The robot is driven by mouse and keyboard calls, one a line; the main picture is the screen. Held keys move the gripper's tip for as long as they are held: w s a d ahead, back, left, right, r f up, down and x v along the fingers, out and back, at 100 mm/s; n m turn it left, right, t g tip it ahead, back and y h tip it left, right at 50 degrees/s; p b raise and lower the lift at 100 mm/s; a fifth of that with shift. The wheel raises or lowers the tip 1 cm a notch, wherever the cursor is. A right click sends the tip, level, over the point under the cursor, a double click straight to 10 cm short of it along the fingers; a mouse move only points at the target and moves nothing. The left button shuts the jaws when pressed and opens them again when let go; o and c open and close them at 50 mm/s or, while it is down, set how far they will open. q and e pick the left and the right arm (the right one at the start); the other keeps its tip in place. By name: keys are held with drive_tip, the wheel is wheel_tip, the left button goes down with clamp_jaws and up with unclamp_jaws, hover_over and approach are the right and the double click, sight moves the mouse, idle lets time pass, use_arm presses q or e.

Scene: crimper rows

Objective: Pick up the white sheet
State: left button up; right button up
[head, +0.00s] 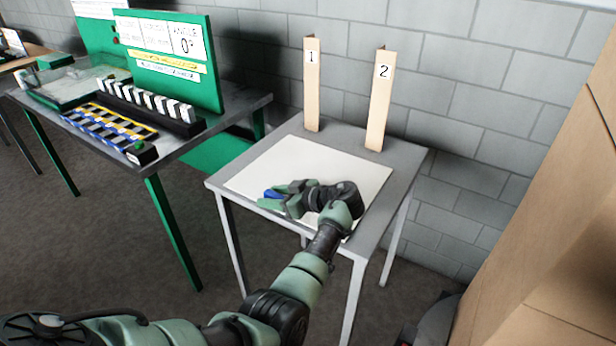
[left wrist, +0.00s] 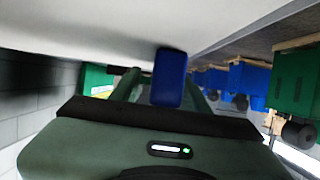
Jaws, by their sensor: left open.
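The white sheet (head: 285,160) lies flat on a small grey table in the head view. Its lower part is hidden behind my left gripper and forearm. My left gripper (head: 275,198) is over the sheet's near left part, pointing left, with its jaws open. A small blue block (head: 274,193) shows at its fingertips. In the left wrist view the blue block (left wrist: 170,77) stands between the two fingers, next to a broad white surface (left wrist: 110,25). I cannot tell whether the fingers touch the block. My right gripper is not in view.
Two upright wooden boards, marked 1 (head: 312,85) and 2 (head: 380,100), stand at the grey table's (head: 410,165) back edge. A block wall is behind. Left is a workbench (head: 190,140) with a green panel and racks. A large tan panel (head: 550,220) stands right.

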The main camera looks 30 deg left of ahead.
use_arm(q)
drive_tip(key=shift+a+f, duration=0.1)
drive_tip(key=shift+a, duration=0.05)
clamp_jaws()
